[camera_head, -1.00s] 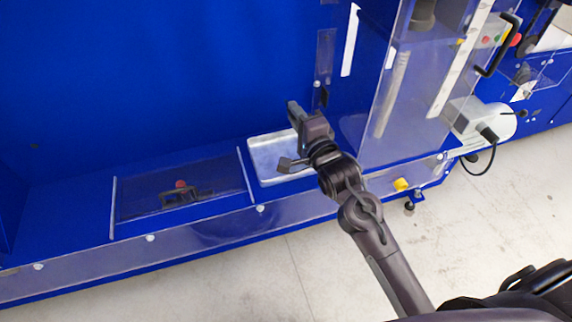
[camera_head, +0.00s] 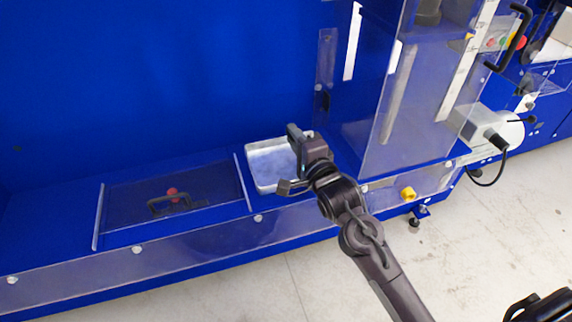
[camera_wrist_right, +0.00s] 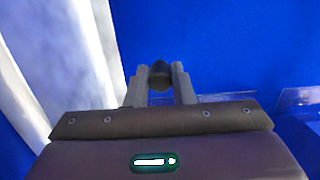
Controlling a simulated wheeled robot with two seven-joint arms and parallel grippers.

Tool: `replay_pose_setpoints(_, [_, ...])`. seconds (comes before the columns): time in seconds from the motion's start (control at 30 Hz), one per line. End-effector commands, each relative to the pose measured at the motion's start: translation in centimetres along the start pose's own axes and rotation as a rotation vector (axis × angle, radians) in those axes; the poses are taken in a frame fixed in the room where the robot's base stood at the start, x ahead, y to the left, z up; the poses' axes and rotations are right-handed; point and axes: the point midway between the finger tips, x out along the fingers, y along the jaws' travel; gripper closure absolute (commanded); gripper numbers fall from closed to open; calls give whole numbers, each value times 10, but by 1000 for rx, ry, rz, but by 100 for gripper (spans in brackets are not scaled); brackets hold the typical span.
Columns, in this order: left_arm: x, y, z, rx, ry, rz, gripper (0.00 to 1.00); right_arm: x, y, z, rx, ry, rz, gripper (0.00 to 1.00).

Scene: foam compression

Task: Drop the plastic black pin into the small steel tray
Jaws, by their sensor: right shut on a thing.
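The small steel tray (camera_head: 262,172) is a shallow silver pan on the blue ledge, left of my right arm. My right gripper (camera_head: 293,133) is over the tray's back right part and hides some of it. In the right wrist view my right gripper (camera_wrist_right: 160,80) is shut on the black pin (camera_wrist_right: 160,70), a small dark piece between the two fingertips. The pin is too small to make out in the head view. A silvery surface fills the left of the wrist view.
A clear lid with a black handle (camera_head: 169,204) and a red knob (camera_head: 172,193) lies left of the tray. A clear upright guard (camera_head: 425,110) stands to the right. A low clear strip (camera_head: 190,250) runs along the ledge front.

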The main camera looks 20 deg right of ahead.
Motion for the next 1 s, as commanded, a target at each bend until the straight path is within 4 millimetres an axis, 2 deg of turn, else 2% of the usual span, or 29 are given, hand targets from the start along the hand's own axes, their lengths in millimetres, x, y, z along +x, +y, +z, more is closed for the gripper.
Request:
replay_pose_setpoints(0.2, [0,0,0,0,0,0,64,0,-1,0,0,0,-1,100])
replay_pose_setpoints(0.23, [0,0,0,0,0,0,64,0,-1,0,0,0,-1,75])
replay_pose_setpoints(0.4, [0,0,0,0,1,0,64,0,0,0,0,0,-1,53])
replay_pose_setpoints(0.73, [0,0,0,0,1,0,64,-3,0,0,1,0,1,53])
replay_pose_setpoints(0.87, [1,0,0,0,-2,0,64,-18,2,0,1,0,2,53])
replay_pose_setpoints(1.0, [1,0,-3,-1,-4,0,64,-42,2,0,1,0,3,53])
